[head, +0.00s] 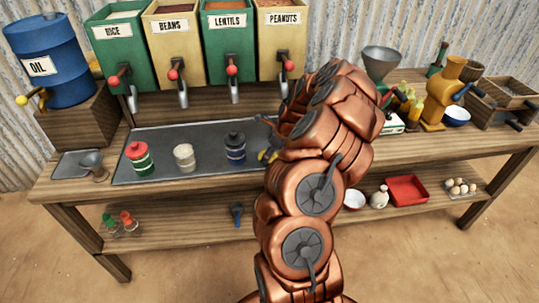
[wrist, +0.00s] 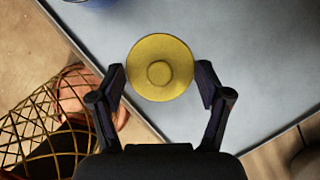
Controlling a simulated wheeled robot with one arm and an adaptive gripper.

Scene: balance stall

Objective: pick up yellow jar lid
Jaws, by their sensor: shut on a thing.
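The yellow jar lid (wrist: 160,68) is a round disc with a small knob, seen from above in the wrist view. My gripper (wrist: 161,77) has one finger on each side of its rim and is shut on it, over or at the grey metal tray (wrist: 268,90). Whether a jar is under the lid cannot be seen.
On the tray stand a red-and-green jar (head: 139,158), a pale jar (head: 184,158) and a dark blue jar (head: 235,149) just left of my gripper. Dispensers line the back. In the wrist view a wire basket (wrist: 35,122) is at left, beyond the table edge.

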